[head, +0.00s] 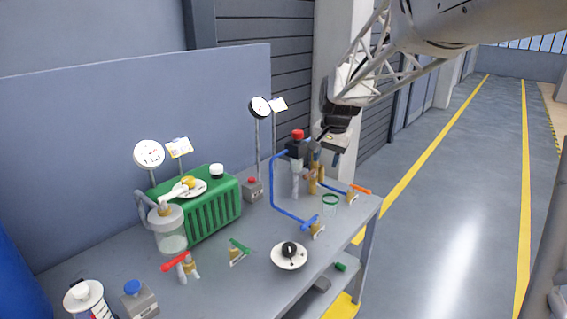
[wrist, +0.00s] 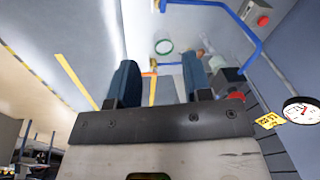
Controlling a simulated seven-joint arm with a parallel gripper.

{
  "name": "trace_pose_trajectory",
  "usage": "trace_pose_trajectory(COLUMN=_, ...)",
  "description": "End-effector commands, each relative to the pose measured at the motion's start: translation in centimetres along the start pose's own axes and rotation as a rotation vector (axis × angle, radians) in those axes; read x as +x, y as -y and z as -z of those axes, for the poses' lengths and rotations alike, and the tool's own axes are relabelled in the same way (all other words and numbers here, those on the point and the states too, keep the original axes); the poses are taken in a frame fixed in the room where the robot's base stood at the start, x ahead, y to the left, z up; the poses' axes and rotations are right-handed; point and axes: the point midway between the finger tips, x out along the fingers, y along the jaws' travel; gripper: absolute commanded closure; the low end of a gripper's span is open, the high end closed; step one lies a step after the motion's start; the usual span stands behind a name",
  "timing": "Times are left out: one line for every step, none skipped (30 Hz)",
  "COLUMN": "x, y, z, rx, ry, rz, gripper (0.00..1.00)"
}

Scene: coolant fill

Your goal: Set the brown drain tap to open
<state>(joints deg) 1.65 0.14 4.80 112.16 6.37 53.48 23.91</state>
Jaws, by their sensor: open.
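A brown, brass-like fitting (head: 314,180) stands at the back right of the bench, beside a clear column with a black head and red cap (head: 297,135). It looks like the brown tap, but its handle position is too small to tell. My gripper (head: 335,146) hangs in the air just above and right of it in the head view, apart from it. In the wrist view my gripper (wrist: 162,75) has its two dark blue fingers spread, with nothing between them. A blurred brownish part (wrist: 206,57) shows beyond the right finger.
Small taps have red (head: 175,261), green (head: 239,246), blue (head: 310,221) and orange (head: 361,188) handles. A blue pipe (head: 272,182) and a green-rimmed beaker (head: 330,201) are close to the column. A green radiator (head: 215,213) stands left. Open floor lies right of the bench.

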Motion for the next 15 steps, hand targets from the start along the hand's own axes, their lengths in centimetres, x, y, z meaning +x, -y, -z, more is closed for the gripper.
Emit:
trace_pose_trajectory(x=0.6, y=0.5, z=1.2, rx=0.013, ry=0.004, rz=0.001, gripper=0.55)
trace_pose_trajectory(x=1.0, y=0.8, z=1.8, rx=0.022, ry=0.006, rz=0.001, gripper=0.55)
trace_pose_trajectory(x=1.4, y=1.2, z=2.6, rx=0.035, ry=0.008, rz=0.003, gripper=0.55)
trace_pose_trajectory(x=1.8, y=1.5, z=3.3, rx=0.044, ry=0.01, rz=0.003, gripper=0.55)
trace_pose_trajectory(x=2.1, y=1.8, z=3.9, rx=0.053, ry=0.012, rz=0.004, gripper=0.55)
trace_pose_trajectory(x=2.6, y=2.2, z=4.7, rx=0.065, ry=0.014, rz=0.006, gripper=0.55)
trace_pose_trajectory(x=3.0, y=2.5, z=5.3, rx=0.075, ry=0.017, rz=0.006, gripper=0.55)
trace_pose_trajectory(x=3.3, y=2.8, z=6.0, rx=0.085, ry=0.018, rz=0.007, gripper=0.55)
trace_pose_trajectory(x=3.9, y=3.2, z=6.8, rx=0.097, ry=0.021, rz=0.009, gripper=0.55)
trace_pose_trajectory(x=4.3, y=3.4, z=7.4, rx=0.106, ry=0.023, rz=0.01, gripper=0.55)
trace_pose_trajectory(x=4.6, y=3.7, z=8.0, rx=0.116, ry=0.024, rz=0.011, gripper=0.55)
trace_pose_trajectory(x=5.3, y=4.1, z=8.8, rx=0.128, ry=0.027, rz=0.012, gripper=0.55)
trace_pose_trajectory(x=5.6, y=4.4, z=9.4, rx=0.137, ry=0.028, rz=0.013, gripper=0.55)
trace_pose_trajectory(x=6.1, y=4.6, z=10.0, rx=0.147, ry=0.03, rz=0.013, gripper=0.55)
trace_pose_trajectory(x=6.7, y=5.0, z=10.8, rx=0.159, ry=0.033, rz=0.014, gripper=0.55)
